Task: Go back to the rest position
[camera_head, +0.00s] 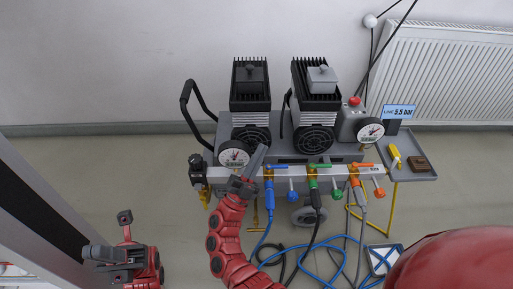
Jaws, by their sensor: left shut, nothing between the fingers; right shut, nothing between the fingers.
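My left gripper (97,252) is at the lower left, beside the dark upright frame and well apart from the compressor cart. It is shut and empty. My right gripper (261,153) reaches up from the bottom middle on a red arm. It is shut and empty, in front of the cart between the left gauge (233,155) and the blue valve (269,180). From this view I cannot tell whether it touches the cart. It hides part of the manifold bar (330,172).
The cart carries two black-finned compressors (251,85), a right gauge (370,130), green (313,177) and orange (355,178) valves. A side tray (421,173) holds small items. Blue and black hoses (325,262) lie on the floor. A radiator (445,75) is behind.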

